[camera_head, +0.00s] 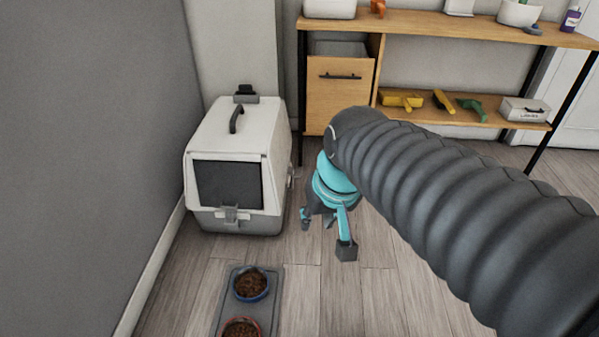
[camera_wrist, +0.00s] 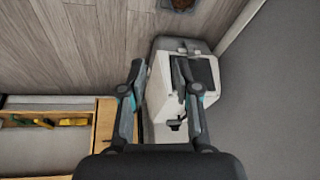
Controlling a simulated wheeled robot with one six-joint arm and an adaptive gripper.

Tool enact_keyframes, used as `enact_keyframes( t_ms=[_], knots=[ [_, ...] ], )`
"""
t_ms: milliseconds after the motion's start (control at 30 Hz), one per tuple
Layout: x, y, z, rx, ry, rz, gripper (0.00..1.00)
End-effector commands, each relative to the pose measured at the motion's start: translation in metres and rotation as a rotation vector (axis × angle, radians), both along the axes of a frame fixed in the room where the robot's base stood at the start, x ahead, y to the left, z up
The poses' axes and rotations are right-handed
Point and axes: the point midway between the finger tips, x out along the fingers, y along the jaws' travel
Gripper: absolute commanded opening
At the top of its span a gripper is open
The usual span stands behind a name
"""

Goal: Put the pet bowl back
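In the head view a blue bowl (camera_head: 250,284) and a red bowl (camera_head: 241,329), both filled with brown kibble, stand on a grey mat (camera_head: 273,303) on the floor. The red bowl is cut off by the bottom edge. My gripper (camera_head: 326,238) hangs above the floor, right of the pet carrier and up and right of the mat. Its fingers are apart with nothing between them. In the wrist view my gripper (camera_wrist: 158,75) is also open and empty. One bowl (camera_wrist: 182,4) shows in part at the top edge; its colour is unclear.
A white and grey pet carrier (camera_head: 238,150) stands against the left wall. A wooden shelf unit (camera_head: 455,27) with a drawer (camera_head: 340,92) is at the back, holding yellow and green tools and a box (camera_head: 525,109). The floor around the mat's right side is clear.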

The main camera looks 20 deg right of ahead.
Motion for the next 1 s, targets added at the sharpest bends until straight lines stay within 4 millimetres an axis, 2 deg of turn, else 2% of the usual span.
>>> enact_keyframes(
  t_ms=[133, 333, 767, 867, 1000],
  knots=[
    [-0.024, -0.004, 0.006, -0.052, -0.083, 0.035, 0.32],
    [-0.041, -0.008, 0.008, -0.096, -0.149, 0.063, 0.32],
    [-0.044, -0.009, 0.01, -0.107, -0.162, 0.07, 0.32],
    [-0.044, -0.009, 0.02, -0.107, -0.162, 0.07, 0.32],
    [-0.044, -0.009, 0.045, -0.106, -0.162, 0.069, 0.32]
  ],
)
